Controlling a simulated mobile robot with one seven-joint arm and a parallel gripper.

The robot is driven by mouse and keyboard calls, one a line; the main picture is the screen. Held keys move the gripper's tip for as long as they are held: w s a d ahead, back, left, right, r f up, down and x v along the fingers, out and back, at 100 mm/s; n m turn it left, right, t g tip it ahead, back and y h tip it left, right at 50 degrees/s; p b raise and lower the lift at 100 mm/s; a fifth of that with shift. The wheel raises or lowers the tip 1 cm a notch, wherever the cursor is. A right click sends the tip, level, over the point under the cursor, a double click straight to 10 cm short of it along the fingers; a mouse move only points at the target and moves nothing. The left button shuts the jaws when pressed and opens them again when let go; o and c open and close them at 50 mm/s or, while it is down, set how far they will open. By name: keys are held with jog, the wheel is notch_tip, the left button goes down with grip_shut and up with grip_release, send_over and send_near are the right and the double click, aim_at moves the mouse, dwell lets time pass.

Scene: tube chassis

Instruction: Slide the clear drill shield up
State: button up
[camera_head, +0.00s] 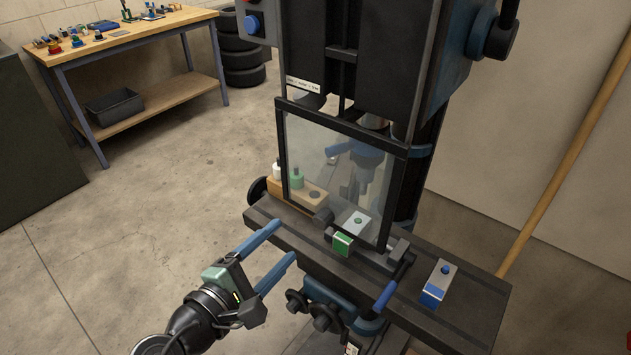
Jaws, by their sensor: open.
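The clear drill shield (325,165) is a see-through panel in a black frame on the front of the drill press. It hangs upright, with its lower edge close above the dark work table (455,300). The blue chuck area (362,155) shows through it. My gripper (279,240) is at the lower left of the shield, in front of the table's left end. Its two blue fingers are spread apart with nothing between them. It appears apart from the shield. No separate handle on the shield is clear to me.
A vise with a green-faced block (343,243) sits below the shield. A silver and blue block (437,284) stands on the table's right. A wooden holder with small bottles (297,176) is behind the shield's left side. A workbench (120,40) stands far left; open floor lies between.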

aim_at(319, 224)
jog(key=s+a+r+n+h+p, duration=0.1)
jog(key=s+r+n+h+p, duration=0.2)
jog(key=s+n+p, duration=0.5)
jog(key=shift+t, duration=0.3)
jog(key=x, duration=0.8)
jog(key=f+p+x, duration=0.1)
jog(key=x, duration=0.4)
jog(key=shift+w+a, duration=0.1)
jog(key=shift+a, duration=0.15)
grip_shut()
